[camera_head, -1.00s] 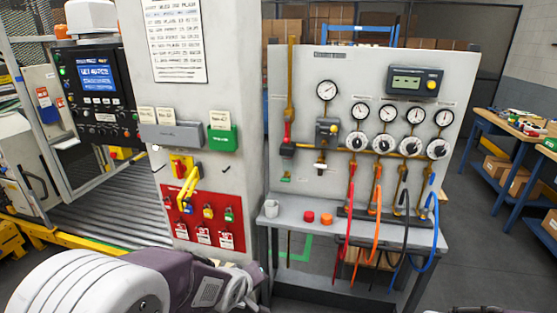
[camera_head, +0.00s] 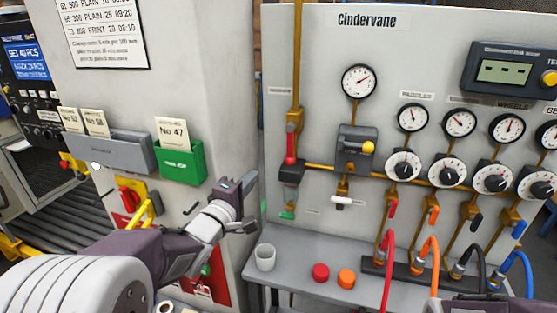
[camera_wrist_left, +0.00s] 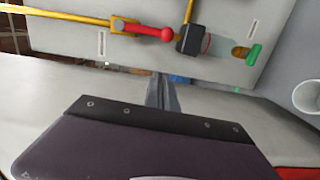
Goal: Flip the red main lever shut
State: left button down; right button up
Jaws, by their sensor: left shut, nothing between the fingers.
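The red main lever (camera_head: 291,148) hangs on the vertical brass pipe at the left side of the gauge panel. Its red handle lies in line with the pipe, above a dark block (camera_head: 292,172). In the left wrist view the red lever (camera_wrist_left: 150,32) shows near the top, with its rounded end close to the dark block (camera_wrist_left: 193,40). My left gripper (camera_head: 250,188) is shut and empty. It is in front of the grey column's right edge, left of and below the lever, apart from it. Its narrow fingers (camera_wrist_left: 163,93) point toward the panel in the wrist view.
The panel (camera_head: 320,60) carries several gauges and dials. A small green-handled valve (camera_head: 287,215) sits below the lever. A shelf (camera_head: 300,262) below holds a grey cup (camera_head: 265,257) and red and orange caps. A green card holder (camera_head: 180,163) is on the column.

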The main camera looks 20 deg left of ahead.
aim_at(290, 145)
pick_arm(q)
jog(key=w+d, duration=0.4)
jog(key=w, duration=0.5)
jog(key=shift+w+f, duration=0.15)
jog(key=shift+w, duration=0.1)
pick_arm(e)
jog(key=shift+s+r, duration=0.1)
jog(key=shift+s, duration=0.3)
pick_arm(q)
jog(key=shift+w+d, duration=0.1)
